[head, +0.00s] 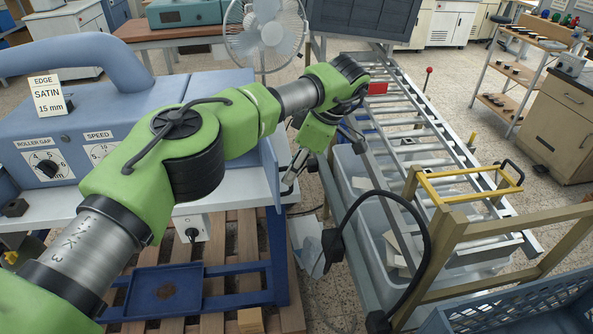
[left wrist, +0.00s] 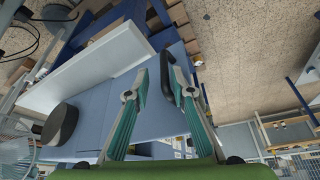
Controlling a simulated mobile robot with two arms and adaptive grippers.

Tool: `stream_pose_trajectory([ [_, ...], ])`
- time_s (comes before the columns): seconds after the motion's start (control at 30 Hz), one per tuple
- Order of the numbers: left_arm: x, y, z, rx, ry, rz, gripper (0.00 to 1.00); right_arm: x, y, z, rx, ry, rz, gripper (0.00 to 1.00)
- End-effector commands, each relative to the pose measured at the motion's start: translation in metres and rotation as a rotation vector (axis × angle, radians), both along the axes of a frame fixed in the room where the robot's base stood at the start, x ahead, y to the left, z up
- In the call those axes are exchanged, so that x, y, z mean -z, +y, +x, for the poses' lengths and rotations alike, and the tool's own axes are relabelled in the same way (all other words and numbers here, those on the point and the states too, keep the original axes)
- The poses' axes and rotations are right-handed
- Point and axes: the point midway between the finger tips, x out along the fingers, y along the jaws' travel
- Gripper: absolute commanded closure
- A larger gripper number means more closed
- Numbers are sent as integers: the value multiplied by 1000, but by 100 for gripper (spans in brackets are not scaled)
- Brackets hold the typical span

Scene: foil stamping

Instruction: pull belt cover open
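The belt cover appears to be the blue panel at the right end of the blue machine (head: 268,165). It also shows in the left wrist view as a flat blue face (left wrist: 105,103). A black looped handle (left wrist: 167,75) stands on or beside this face. My left gripper (head: 297,178) is at that end of the machine, pointing down. In the left wrist view its teal fingers (left wrist: 160,82) are apart, with the black handle between or just beyond their tips. Contact with the handle cannot be told. My right gripper is out of view.
A roller conveyor (head: 408,117) and a grey bin (head: 373,205) stand just right of my left gripper. A black cable (head: 385,195) arches over the bin. A yellow frame (head: 470,185) and a blue crate (head: 540,305) are at the right. A fan (head: 265,35) stands behind.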

Motion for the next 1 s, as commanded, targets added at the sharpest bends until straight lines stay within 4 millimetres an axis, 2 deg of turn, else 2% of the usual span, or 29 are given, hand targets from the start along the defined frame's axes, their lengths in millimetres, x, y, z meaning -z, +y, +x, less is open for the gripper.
stream_pose_trajectory([
  [0.57,0,-4,-2,3,4,-4,75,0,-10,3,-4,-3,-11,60],
  [0.67,-10,-8,-2,3,1,-5,75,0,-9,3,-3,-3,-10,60],
  [0.9,-49,-23,-5,3,0,-3,75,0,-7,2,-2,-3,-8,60],
  [1.0,-58,-27,-6,1,1,-3,75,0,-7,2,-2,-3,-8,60],
])
